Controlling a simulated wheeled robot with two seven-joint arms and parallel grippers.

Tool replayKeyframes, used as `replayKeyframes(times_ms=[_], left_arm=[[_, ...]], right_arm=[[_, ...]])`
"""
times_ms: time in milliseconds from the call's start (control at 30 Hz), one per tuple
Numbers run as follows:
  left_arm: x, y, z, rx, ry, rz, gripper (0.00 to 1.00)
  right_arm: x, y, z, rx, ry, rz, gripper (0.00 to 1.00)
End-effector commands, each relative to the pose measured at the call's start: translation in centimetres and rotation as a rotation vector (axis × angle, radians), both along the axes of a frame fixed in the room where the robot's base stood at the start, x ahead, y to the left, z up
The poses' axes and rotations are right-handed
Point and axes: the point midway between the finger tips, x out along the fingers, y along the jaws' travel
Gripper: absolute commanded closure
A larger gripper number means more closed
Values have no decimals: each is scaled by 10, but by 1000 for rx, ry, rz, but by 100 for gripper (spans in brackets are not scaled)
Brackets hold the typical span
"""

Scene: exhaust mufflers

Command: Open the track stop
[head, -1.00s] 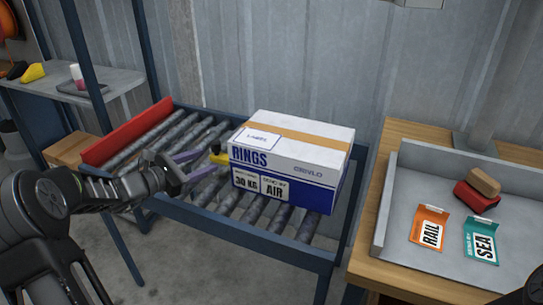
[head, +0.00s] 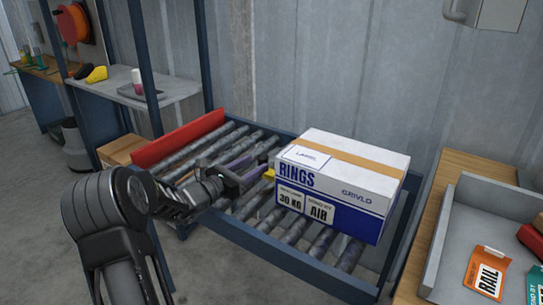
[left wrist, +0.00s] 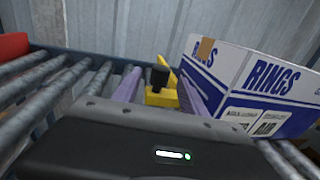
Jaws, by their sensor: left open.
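The track stop appears as a yellow piece (head: 269,174) at the left end of the white and blue RINGS box (head: 335,190) on the roller track. In the left wrist view the yellow stop (left wrist: 162,97) has a black knob and an upright yellow arm beside the box (left wrist: 255,85). My left gripper (head: 254,169) is open, low over the rollers, left of the stop. Its purple fingers (left wrist: 160,85) lie on either side of the stop's knob in the left wrist view; I cannot tell whether they touch it. My right gripper is not in view.
A red end plate (head: 180,139) closes the track's left end. A blue frame (head: 290,257) edges the rollers. At right, a grey tray (head: 451,225) holds RAIL and other cards. A grey shelf (head: 185,90) stands at the back left. Rollers left of the box are bare.

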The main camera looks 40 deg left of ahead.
Motion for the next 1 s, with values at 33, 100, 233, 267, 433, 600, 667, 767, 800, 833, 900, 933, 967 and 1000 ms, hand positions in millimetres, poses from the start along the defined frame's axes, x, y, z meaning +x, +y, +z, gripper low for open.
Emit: replayKeyframes(times_ms=[33,100,233,267,433,600,667,767,800,833,900,933,967,1000], left_arm=[[2,-1,0,0,-1,-1,49],[7,-2,0,0,-1,-2,49],[23,-5,0,0,-2,-4,49],[28,-5,0,0,-2,-4,49],[55,-9,-1,-1,-1,-3,49],[73,-11,0,0,-1,-2,49],[75,-11,0,0,0,-1,49],[77,-11,0,0,0,0,49],[77,-11,0,0,0,0,49],[77,-11,0,0,0,0,49],[77,-11,0,0,0,0,49],[77,-11,0,0,0,0,49],[77,-11,0,0,0,0,52],[77,-11,0,0,0,0,55]], right_arm=[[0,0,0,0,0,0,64],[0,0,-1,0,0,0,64],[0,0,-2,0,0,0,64],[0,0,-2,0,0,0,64],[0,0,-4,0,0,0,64],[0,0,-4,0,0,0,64],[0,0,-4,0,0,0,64],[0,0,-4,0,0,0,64],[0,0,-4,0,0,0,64],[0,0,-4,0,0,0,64],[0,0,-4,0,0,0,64],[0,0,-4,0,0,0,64],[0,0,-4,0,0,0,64],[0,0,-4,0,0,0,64]])
